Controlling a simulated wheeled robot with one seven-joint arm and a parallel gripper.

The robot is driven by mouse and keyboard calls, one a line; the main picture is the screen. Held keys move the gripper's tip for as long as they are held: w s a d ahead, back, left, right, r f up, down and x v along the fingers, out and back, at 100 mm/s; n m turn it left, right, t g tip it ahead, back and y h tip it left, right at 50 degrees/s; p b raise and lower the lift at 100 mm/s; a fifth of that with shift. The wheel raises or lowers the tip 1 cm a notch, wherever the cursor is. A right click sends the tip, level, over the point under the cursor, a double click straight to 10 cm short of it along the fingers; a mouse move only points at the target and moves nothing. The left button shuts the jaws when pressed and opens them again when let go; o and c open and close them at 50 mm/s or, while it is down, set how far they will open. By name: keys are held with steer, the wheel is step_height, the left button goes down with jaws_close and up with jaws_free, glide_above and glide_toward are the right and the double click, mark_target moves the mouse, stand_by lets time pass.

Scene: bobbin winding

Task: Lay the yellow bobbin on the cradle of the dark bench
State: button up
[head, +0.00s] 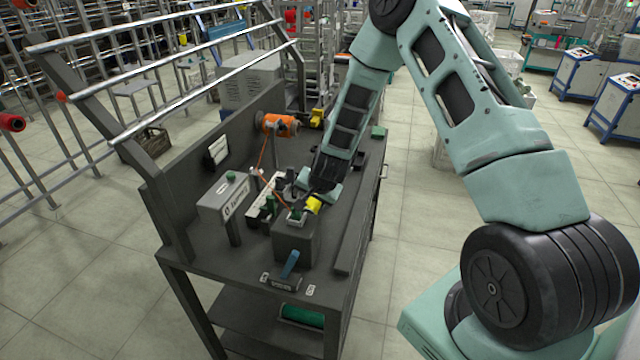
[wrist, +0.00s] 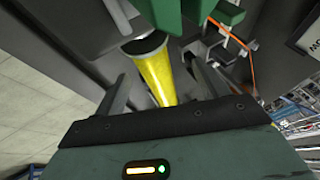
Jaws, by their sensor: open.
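The yellow bobbin (wrist: 156,76) lies between the two spread fingers of my gripper (wrist: 160,84) in the wrist view, its dark-rimmed end pointing away from the palm. The fingers stand apart on either side of it, and I see no clear grip. In the head view the yellow bobbin (head: 314,205) shows beside my gripper (head: 306,197), low over the front part of the dark bench (head: 345,225). My gripper partly hides it. A grey block (head: 295,243) with a pale and green top stands just below it. I cannot tell whether the bobbin rests on the cradle.
An orange bobbin (head: 276,124) sits at the back of the bench with an orange thread running forward. A grey box (head: 225,198) stands at the left. A blue lever (head: 290,264) is at the front. Green parts (wrist: 220,14) stand close ahead of the fingers. Open floor lies right.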

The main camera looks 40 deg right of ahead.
steer(key=b+v, duration=0.1)
steer(key=v, duration=1.4)
steer(key=shift+r, duration=0.3)
steer(key=shift+s+a, duration=0.1)
steer(key=shift+s, duration=0.05)
